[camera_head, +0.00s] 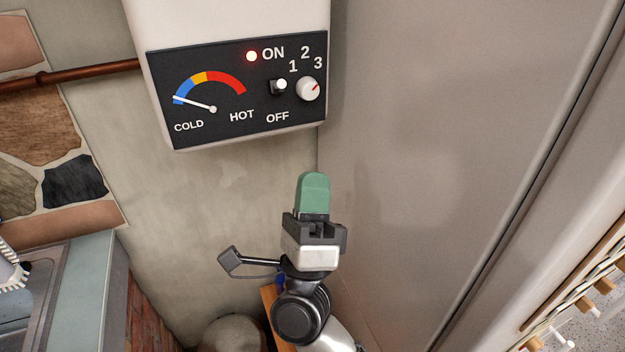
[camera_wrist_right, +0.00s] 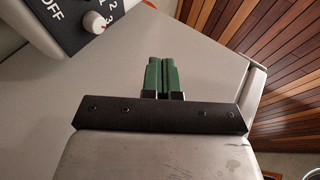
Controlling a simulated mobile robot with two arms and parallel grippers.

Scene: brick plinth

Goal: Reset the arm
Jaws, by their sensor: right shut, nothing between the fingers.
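My right gripper (camera_head: 313,190) has green fingers and is raised in front of the wall, below the heater's control panel. In the right wrist view its two green fingers (camera_wrist_right: 165,75) are together with nothing between them. The black control panel (camera_head: 215,125) is on the white water heater (camera_head: 230,20). The fingers are apart from the panel. My left gripper is in neither view.
A large grey panel (camera_head: 420,130) stands close on the right of my arm. A copper pipe (camera_head: 80,75) runs along the wall at left. A counter with a sink (camera_head: 85,290) is at the lower left. Wooden pegs (camera_head: 583,304) are at the lower right.

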